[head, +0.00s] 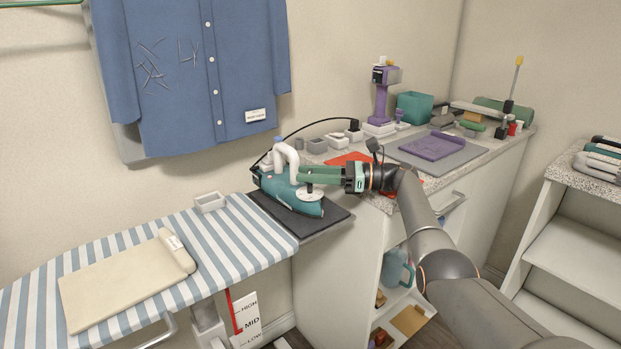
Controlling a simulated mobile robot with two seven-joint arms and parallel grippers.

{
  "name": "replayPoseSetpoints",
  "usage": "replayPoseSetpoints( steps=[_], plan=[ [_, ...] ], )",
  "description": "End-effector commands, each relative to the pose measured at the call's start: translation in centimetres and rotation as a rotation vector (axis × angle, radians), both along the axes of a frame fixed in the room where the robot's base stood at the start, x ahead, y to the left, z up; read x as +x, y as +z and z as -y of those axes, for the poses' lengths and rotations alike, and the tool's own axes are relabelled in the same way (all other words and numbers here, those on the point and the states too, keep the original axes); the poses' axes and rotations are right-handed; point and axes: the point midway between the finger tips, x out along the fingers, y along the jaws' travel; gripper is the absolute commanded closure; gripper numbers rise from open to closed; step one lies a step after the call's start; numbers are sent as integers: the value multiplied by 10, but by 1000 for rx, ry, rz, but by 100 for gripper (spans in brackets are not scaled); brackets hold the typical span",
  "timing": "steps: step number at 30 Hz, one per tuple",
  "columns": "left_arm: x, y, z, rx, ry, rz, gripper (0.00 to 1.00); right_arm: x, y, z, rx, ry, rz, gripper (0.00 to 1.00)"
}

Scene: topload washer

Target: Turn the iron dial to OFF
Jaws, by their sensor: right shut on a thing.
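The teal and white iron (269,188) lies on a dark rest pad (336,219) at the right end of the ironing board. My left gripper is out of view.
A striped ironing board (231,232) carries a folded beige cloth (120,280) and a small white tray (209,202). A blue shirt (200,70) hangs behind. The iron's black cord (318,123) arches over the counter. A purple item (440,146) lies on the counter's grey mat.

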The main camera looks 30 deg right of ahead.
Motion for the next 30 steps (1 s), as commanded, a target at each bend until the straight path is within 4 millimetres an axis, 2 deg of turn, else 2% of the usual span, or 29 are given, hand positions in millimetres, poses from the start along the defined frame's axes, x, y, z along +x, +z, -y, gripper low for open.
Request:
replayPoseSetpoints(
  steps=[15,16,23,30],
  plan=[
    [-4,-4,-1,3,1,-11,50,0,-2,-1,-4,9,-5,100],
    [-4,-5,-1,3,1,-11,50,0,-2,-1,-4,9,-5,57],
    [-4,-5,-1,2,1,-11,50,0,-1,0,-2,8,-3,31],
    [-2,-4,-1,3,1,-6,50,0,0,0,-2,7,-1,30]
  ],
)
